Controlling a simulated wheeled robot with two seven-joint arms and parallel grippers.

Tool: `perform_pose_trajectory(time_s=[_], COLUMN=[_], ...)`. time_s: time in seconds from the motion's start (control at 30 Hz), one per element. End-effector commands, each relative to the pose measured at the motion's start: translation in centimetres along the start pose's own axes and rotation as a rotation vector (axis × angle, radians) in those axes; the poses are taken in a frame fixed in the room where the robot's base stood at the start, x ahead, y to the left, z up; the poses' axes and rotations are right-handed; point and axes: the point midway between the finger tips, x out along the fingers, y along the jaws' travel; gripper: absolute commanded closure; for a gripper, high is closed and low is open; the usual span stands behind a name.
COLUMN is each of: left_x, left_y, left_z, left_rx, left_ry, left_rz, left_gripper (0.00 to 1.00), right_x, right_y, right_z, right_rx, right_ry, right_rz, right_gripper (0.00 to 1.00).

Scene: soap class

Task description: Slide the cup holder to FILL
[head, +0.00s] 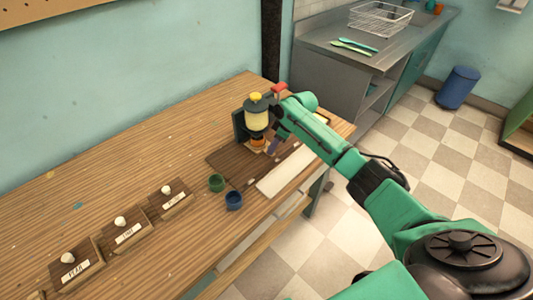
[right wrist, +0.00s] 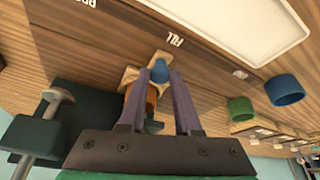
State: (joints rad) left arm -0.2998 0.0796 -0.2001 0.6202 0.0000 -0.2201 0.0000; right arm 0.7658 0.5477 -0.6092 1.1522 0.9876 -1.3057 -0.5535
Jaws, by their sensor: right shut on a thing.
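The cup holder is a small light wooden slide (right wrist: 130,77) with a round blue knob (right wrist: 160,72), and it lies beside the FILL label (right wrist: 174,40) in the right wrist view. An orange cup (right wrist: 151,94) sits at the holder, partly hidden by a finger; it also shows under the dispenser (head: 257,118) in the head view. My right gripper (right wrist: 160,76) has its purple fingers on either side of the knob and is shut on it. In the head view the right gripper (head: 272,147) is just right of the dispenser. My left gripper is out of view.
A green cup (head: 217,182) and a blue cup (head: 233,201) stand left of the white tray (head: 290,172). Several labelled wooden blocks with white knobs (head: 127,234) line the table's front left. The table behind them is mostly clear.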

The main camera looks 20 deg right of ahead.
Motion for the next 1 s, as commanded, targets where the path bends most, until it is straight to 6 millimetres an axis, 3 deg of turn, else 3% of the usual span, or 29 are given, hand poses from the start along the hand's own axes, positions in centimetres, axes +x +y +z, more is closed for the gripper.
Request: perform_pose_trajectory(time_s=[0.17, 0.2, 0.27, 0.3, 0.67, 0.77, 1.0], left_x=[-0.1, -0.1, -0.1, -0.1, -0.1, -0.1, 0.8], left_y=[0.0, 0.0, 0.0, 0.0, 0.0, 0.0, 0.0], left_z=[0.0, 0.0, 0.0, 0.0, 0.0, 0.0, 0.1], left_rx=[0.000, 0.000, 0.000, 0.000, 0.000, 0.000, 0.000], left_ry=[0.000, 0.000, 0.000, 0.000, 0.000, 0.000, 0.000], left_rz=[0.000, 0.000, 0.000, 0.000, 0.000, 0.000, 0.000], left_gripper=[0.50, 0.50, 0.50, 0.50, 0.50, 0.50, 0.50], right_x=[-0.1, -0.1, -0.1, 0.0, -0.5, -2.0, -8.7], right_y=[-0.1, -0.1, -0.1, -0.1, 0.0, 0.0, 0.0], right_z=[-0.1, -0.1, -0.1, -0.1, -0.1, -0.1, 0.0], right_rx=[0.000, 0.000, 0.000, 0.000, 0.000, 0.000, -0.002], right_ry=[0.001, 0.001, 0.001, 0.001, 0.000, 0.001, 0.002], right_rz=[-0.001, -0.001, -0.001, -0.001, 0.000, 0.001, 0.005], right_gripper=[1.00, 0.65, 0.42, 0.39, 0.39, 0.39, 0.39])
